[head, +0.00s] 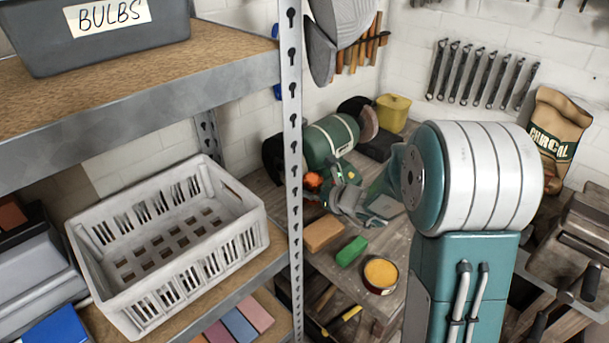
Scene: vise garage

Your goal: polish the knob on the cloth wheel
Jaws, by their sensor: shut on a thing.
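A green bench grinder (331,138) stands on the workbench. A pale brownish-pink wheel (369,123), which looks like the cloth wheel, is on its right end; a dark wheel (273,156) is on its left end. My gripper (328,188) is in front of the grinder, low over the bench and apart from the pinkish wheel. It is shut on a small orange-red thing (313,180), seemingly the knob. The fingers and arm hide part of it, and it is too small to show its finish.
A brown block (323,233), a green block (351,250) and an open tin of orange-yellow paste (381,273) lie at the bench's near side. A shelf post (293,170) stands close left, with a white crate (165,240) beyond. A yellow container (393,113) stands behind.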

